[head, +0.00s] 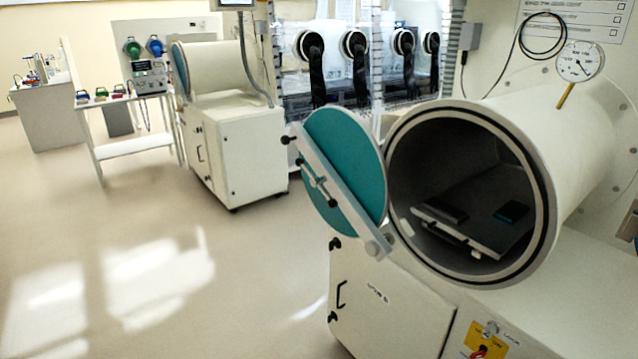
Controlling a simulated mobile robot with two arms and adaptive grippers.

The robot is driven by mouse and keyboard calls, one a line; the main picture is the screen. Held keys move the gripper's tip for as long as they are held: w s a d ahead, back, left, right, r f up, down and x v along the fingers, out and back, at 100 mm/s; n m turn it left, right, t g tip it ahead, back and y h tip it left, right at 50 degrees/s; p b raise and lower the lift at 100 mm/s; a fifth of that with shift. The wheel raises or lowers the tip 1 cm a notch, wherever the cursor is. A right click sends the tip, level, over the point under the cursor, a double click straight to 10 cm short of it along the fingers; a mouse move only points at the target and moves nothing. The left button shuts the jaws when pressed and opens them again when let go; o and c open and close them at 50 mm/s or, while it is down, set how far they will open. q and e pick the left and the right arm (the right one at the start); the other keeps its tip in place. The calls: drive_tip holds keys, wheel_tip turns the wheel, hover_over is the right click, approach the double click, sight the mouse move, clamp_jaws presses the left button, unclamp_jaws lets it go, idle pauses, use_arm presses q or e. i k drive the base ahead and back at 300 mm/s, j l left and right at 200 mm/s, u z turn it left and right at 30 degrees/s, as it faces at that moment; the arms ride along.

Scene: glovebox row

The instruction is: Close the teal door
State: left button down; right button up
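The teal door (349,150) is a round disc with a pale bar across its front and dark knobs on the bar. It stands open at the left side of a large white cylindrical chamber (575,135). The chamber's round opening (400,190) has a dark seal around its rim and faces the front left. Inside lies a grey sliding tray (480,238) with dark flat items on it. Neither of my grippers shows in the head view.
The chamber sits above a white cabinet (385,305). A gauge (579,62) stands on top of the chamber. Farther back are another white cabinet (255,155) with a cylinder, gloveboxes with black gloves (355,50), and a side table (125,147). The floor at left is clear.

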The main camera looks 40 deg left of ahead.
sight(332, 142)
drive_tip(key=u, duration=1.2)
drive_tip(key=i+j, duration=0.05)
